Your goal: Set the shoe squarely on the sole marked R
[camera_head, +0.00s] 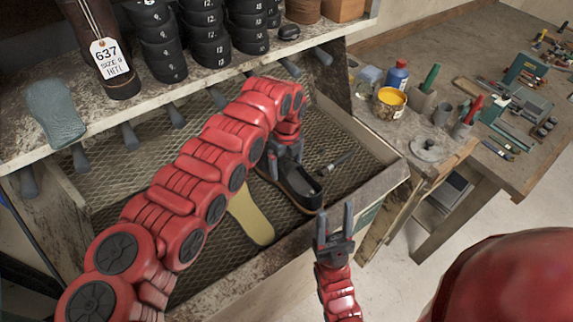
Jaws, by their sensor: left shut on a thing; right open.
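I cannot tell whether the shoe rests on anything. My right gripper (335,222) is open and empty at the front edge of the tray, right of the sole.
The wooden tray rim (385,182) borders the mesh on the right. A dark-handled tool (335,164) lies on the mesh. A cluttered workbench (437,62) stands at right.

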